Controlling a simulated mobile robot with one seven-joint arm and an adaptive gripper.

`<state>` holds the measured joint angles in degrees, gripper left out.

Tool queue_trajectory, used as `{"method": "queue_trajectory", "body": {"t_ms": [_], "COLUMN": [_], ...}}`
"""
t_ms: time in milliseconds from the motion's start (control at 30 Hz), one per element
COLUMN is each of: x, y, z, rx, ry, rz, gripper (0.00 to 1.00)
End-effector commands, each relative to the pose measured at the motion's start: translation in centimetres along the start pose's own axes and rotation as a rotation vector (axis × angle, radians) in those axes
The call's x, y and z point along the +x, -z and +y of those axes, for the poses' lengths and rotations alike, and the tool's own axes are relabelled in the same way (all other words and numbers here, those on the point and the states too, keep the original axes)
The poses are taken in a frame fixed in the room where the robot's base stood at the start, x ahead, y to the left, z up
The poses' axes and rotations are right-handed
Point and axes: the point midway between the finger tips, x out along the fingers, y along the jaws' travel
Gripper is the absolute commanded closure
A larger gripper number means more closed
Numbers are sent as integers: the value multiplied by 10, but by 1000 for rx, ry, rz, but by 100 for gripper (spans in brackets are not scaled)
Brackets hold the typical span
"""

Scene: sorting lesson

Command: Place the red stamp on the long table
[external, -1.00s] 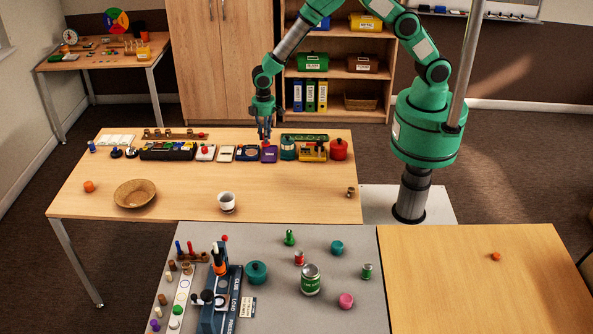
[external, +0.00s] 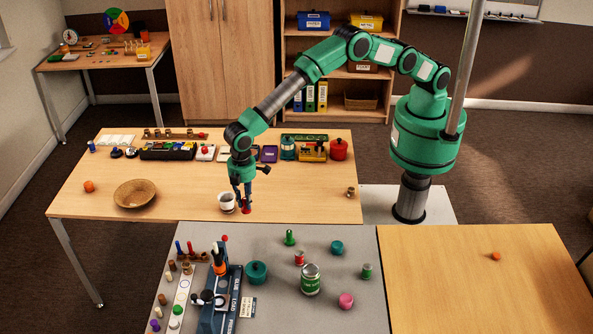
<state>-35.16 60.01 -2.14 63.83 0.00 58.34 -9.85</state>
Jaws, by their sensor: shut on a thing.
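My gripper (external: 244,201) points down near the front edge of the long wooden table (external: 310,190), just right of a white cup (external: 227,204). It is shut on a small red thing, which looks like the red stamp (external: 246,210). Only its lower part shows below the fingers. It is at or just above the tabletop; I cannot tell if it touches. The fingers partly hide it.
A woven bowl (external: 135,194) and an orange ball (external: 89,187) are to the left on the table. A row of trays, pots and boxes lines its back. The table right of my gripper is mostly clear. A grey table (external: 330,238) with cans stands in front.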

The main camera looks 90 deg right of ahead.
Motion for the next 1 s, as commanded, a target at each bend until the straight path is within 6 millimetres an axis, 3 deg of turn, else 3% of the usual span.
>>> {"method": "queue_trajectory", "body": {"t_ms": [33,300,600,800,1000], "x": [3,8,12,13,12], "y": [12,57,84,90,91], "z": [-20,-122,-238,-294,-318], "rx": [-27,-166,-313,-381,-412], "ry": [0,0,0,0,0], "rz": [2,2,2,0,0], "gripper": [100,100,100,100,100]}}
